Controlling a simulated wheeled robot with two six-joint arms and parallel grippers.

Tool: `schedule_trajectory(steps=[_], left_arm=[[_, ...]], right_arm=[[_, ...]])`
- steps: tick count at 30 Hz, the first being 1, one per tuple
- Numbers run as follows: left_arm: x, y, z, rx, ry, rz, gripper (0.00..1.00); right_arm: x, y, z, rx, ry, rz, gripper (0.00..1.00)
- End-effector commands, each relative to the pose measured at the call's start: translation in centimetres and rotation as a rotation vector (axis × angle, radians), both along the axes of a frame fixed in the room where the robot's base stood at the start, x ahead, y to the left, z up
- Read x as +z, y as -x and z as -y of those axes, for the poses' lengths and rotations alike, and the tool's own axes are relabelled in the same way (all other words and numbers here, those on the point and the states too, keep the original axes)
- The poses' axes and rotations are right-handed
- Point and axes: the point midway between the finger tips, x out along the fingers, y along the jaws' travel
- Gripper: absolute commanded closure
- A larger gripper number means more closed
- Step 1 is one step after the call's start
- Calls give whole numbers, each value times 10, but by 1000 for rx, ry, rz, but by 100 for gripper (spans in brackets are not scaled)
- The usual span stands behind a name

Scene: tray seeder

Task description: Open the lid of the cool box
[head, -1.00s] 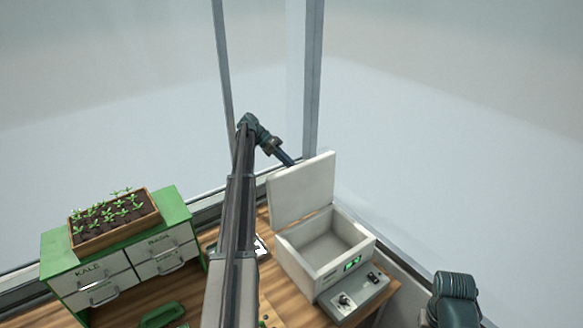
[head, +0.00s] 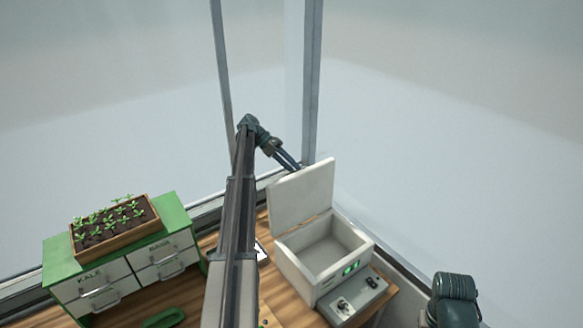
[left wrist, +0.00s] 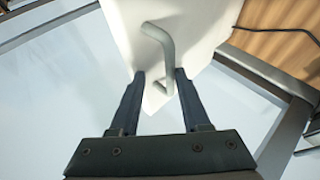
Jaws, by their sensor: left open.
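The white cool box (head: 308,279) stands on the wooden bench at the right in the head view. Its lid (head: 302,196) stands raised, tilted up at the back, and the inside of the box shows empty. My left gripper (head: 297,166) is open behind the lid's upper edge. In the left wrist view its two fingers (left wrist: 157,75) are spread, with the grey lid handle (left wrist: 167,62) and the white lid (left wrist: 192,30) in front of and between them. My right gripper does not show; only part of my right arm shows at the lower right.
A control box (head: 352,298) with switches adjoins the cool box's front. A green cabinet (head: 172,214) with labelled drawers carries a seedling tray (head: 117,243) at the left. A green item (head: 165,318) lies on the bench (head: 290,306). Glass walls and a metal post (head: 312,80) stand behind.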

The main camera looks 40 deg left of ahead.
Motion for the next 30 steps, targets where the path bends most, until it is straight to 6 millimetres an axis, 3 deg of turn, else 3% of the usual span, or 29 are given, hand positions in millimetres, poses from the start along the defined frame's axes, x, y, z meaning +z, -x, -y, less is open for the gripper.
schedule_trajectory(steps=[2,21,30], left_arm=[[19,-1,1,-1,3,1,55],[27,119,88,0,2,1,55],[27,129,95,0,1,1,55]], right_arm=[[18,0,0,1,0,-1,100],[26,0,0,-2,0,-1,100],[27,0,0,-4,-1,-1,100]])
